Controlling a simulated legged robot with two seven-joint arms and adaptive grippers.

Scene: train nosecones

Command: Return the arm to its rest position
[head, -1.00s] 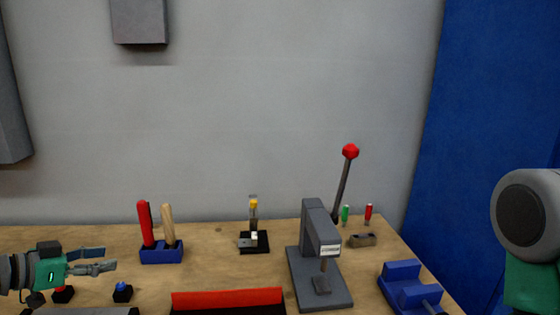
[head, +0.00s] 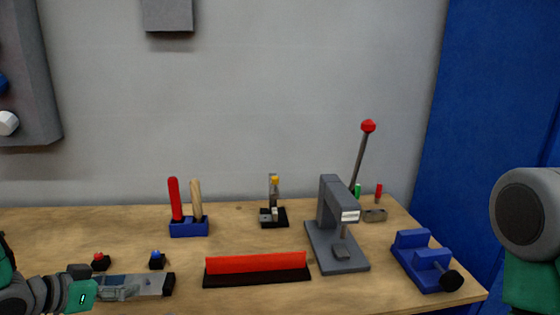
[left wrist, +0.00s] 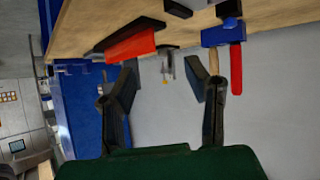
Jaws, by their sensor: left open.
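That view is upside down, with the workbench along the top. A dark-capped link and green part of my right arm show at the right edge of the head view; the right gripper is out of view.
The wooden workbench (head: 240,235) bears a blue tool stand (head: 188,229), a red bar on a black base (head: 257,264), a grey lever press (head: 328,208) and a blue vise (head: 430,265). Red (head: 99,261) and blue (head: 157,259) buttons stand near my left gripper.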

